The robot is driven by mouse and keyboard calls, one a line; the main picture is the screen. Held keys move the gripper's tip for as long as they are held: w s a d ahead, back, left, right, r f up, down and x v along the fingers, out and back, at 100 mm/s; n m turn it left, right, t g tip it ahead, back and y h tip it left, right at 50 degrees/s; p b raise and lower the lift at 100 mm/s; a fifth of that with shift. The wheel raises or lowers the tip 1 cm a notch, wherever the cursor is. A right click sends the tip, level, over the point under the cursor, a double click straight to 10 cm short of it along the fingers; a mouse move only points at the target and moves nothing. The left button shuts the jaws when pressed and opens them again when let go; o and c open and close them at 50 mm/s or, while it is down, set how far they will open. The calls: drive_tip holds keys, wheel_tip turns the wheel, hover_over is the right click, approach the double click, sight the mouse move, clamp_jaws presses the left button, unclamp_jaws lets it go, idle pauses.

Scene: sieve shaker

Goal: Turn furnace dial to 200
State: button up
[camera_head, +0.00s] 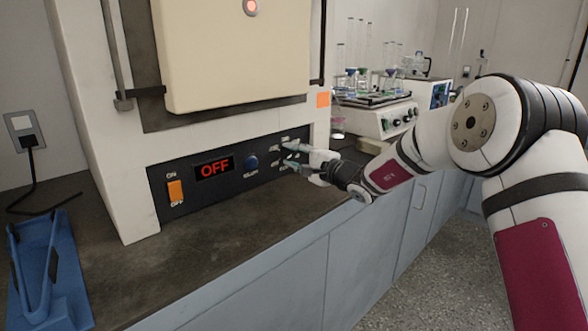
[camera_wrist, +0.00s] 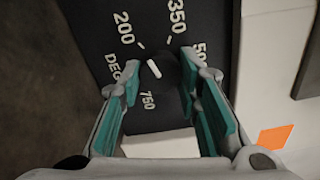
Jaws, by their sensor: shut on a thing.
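The furnace dial (camera_wrist: 170,78) is a dark round knob with a white pointer line on the black panel, seen in the wrist view. The upper end of the pointer line leans up and left, roughly toward the tick by the 200 label (camera_wrist: 124,27). Labels 350, 500 and 750 stand around the dial. My gripper (camera_wrist: 160,78) has its teal-padded fingers on both sides of the dial, shut on it. In the head view my gripper (camera_head: 287,156) is at the right end of the furnace control panel (camera_head: 222,192) and hides the dial.
The furnace display (camera_head: 214,168) reads OFF in red. An orange switch (camera_head: 175,190) and a blue button (camera_head: 251,162) sit left of my gripper. A blue stand (camera_head: 45,265) is at the left of the counter, and a glassware-topped machine (camera_head: 380,118) stands behind my gripper.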

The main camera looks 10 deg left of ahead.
drive_tip(key=shift+f+n+b, duration=0.1)
drive_tip(key=shift+n+b, duration=0.9)
drive_tip(key=shift+b, duration=1.05)
drive_tip(key=shift+n+b, duration=0.3)
drive_tip(key=shift+b, duration=0.1)
drive_tip(key=o, duration=1.1)
drive_tip(key=shift+o, duration=0.2)
drive_tip(key=v, duration=1.2)
drive_tip(key=shift+s, duration=0.1)
